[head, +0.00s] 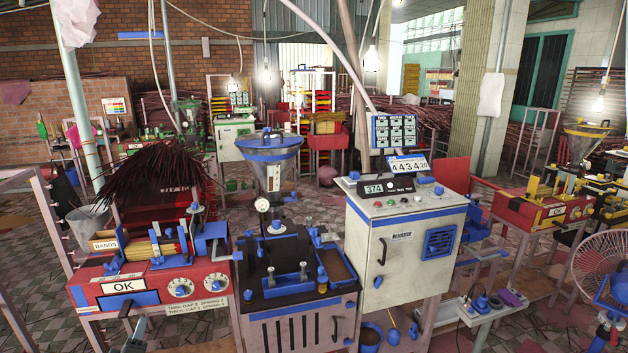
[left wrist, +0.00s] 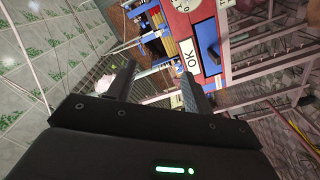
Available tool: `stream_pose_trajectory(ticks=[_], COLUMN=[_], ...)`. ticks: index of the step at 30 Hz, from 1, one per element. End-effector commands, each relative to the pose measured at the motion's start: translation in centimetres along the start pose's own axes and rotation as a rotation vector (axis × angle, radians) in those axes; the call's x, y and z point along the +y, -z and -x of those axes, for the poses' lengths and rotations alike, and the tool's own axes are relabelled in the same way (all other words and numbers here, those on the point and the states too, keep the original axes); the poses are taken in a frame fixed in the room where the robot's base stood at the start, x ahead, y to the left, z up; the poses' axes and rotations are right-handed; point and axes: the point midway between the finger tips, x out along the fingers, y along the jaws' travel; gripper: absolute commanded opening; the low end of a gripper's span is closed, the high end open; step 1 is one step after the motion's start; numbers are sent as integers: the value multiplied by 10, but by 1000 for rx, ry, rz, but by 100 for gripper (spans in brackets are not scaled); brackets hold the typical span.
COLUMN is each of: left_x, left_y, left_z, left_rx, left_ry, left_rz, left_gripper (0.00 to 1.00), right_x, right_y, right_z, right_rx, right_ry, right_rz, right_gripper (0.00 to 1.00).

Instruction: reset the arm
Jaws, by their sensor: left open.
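My left gripper (head: 133,322) shows at the lower left of the head view, in front of the red machine (head: 95,315) with the OK label. In the left wrist view its two dark fingers (left wrist: 157,86) stand apart with nothing between them. The red machine, turned sideways there, shows beyond the fingertips (left wrist: 222,65), apart from them. Most of my left arm is out of the head view. My right gripper is in neither view.
A dark-topped extruder (head: 285,332) with a metal hopper stands right of the red machine. A white control cabinet (head: 405,285) stands beside it. A fan (head: 600,265) is at the far right. Pink frame rails (head: 55,225) lie at the left. Tiled floor shows between the machines.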

Motion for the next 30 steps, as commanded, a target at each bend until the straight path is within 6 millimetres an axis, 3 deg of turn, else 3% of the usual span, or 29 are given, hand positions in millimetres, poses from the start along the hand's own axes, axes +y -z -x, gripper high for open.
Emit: stream_pose_trajectory(ticks=[4,8,14,19,23,26,30], left_x=[-3,-19,-49,-87,-132,-177,-241], left_y=[-3,-24,-74,-133,-194,-248,-310], left_z=[-1,-3,-1,15,46,88,162], left_rx=[-4,-44,-149,-281,-433,-584,-798], left_ry=[12,48,97,139,175,202,225], left_rz=[-100,-183,-308,-428,-550,-663,-814], left_gripper=[51,51,51,51,51,51,51], right_x=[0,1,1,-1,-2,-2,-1], right_y=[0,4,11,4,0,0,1], right_z=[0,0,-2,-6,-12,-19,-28], right_rx=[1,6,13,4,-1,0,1], right_ry=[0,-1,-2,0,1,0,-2], right_rz=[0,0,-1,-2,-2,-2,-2], right_gripper=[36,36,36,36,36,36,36])
